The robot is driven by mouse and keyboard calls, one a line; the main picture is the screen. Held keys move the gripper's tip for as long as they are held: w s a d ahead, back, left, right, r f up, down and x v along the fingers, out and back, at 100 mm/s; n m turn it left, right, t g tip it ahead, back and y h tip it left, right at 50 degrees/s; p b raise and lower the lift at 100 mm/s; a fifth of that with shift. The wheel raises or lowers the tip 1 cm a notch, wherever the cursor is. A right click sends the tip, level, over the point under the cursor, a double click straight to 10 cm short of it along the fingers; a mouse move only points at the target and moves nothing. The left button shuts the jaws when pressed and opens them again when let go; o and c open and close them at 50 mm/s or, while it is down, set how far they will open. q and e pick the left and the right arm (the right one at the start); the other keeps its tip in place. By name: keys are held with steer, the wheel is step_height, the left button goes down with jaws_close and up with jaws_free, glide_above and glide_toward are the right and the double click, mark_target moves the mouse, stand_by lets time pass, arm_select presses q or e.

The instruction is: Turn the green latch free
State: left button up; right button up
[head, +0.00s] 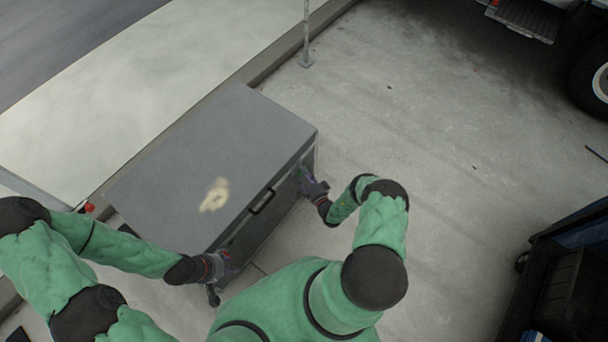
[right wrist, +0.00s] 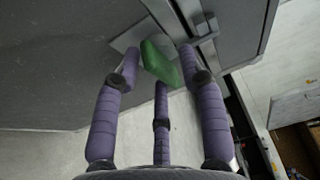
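The green latch (right wrist: 160,63) sits on a pale metal plate on the side of a grey case, just below the lid seam, and looks slanted. My right gripper (head: 314,184) is at the right end of the case's front side. In the right wrist view its purple fingers are spread, one on each side of the latch and a third below it. Whether any finger touches the latch is unclear. My left gripper (head: 227,264) is at the case's front left end. Its fingers are small and partly hidden, and the head view does not show a latch there.
The large grey case (head: 180,165) has a closed lid with a pale worn patch and a dark front handle (head: 262,201). A kerb and a thin post (head: 306,35) lie behind it. A dark cart (head: 570,285) stands at right, a vehicle wheel (head: 594,78) at upper right. Pavement between is clear.

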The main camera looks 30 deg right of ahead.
jaws_close()
steer(key=m+g+y+b, duration=0.1)
steer(key=m+g, duration=0.1)
steer(key=m, duration=0.2)
steer(key=m+g+y+b, duration=0.1)
steer(key=m+y, duration=0.1)
steer(key=m, duration=0.3)
steer(key=m+g+y+b, duration=0.2)
steer(key=m, duration=0.2)
steer(key=shift+d+r+g, duration=0.1)
steer(key=shift+r+g, duration=0.2)
steer(key=shift+r, duration=0.05)
stand_by(0.5)
steer(key=shift+m, duration=0.3)
steer(key=shift+o, duration=0.5)
jaws_free()
